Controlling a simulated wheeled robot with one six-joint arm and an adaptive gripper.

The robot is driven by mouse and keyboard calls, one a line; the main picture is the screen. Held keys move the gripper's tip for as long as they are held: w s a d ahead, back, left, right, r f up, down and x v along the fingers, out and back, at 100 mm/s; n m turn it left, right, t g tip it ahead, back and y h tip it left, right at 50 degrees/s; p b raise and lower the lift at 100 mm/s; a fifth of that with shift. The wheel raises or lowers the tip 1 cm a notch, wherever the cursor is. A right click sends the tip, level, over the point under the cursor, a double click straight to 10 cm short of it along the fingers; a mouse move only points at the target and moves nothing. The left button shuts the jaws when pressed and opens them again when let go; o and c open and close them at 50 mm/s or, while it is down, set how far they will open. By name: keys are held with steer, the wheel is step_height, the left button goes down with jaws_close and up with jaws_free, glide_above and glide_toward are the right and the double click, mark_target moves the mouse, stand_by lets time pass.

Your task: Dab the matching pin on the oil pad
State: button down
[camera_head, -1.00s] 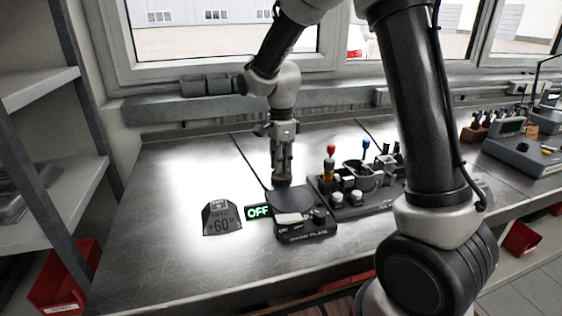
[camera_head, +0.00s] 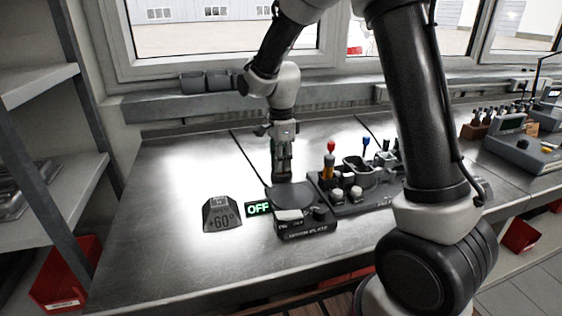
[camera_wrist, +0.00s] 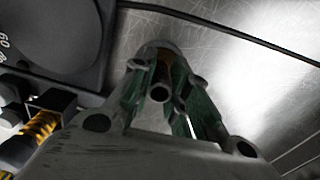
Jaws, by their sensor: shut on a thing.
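My gripper (camera_head: 281,174) points down at the far edge of the warm plate's round disc in the head view. In the wrist view its fingers (camera_wrist: 163,70) are shut on a small grey hollow pin (camera_wrist: 160,92), whose round open end faces the camera. Whether the pin touches anything below is hidden. I cannot pick out the oil pad for sure; the black tray (camera_head: 353,209) right of the gripper holds several small items.
The warm plate (camera_head: 306,228) stands in front of the gripper, with a green OFF display (camera_head: 258,208) and a +60° block (camera_head: 221,214) to its left. Red- and blue-topped tools (camera_head: 330,160) stand upright in the tray. The bench's left side is clear.

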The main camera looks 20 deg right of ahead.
steer(key=shift+r, duration=3.5)
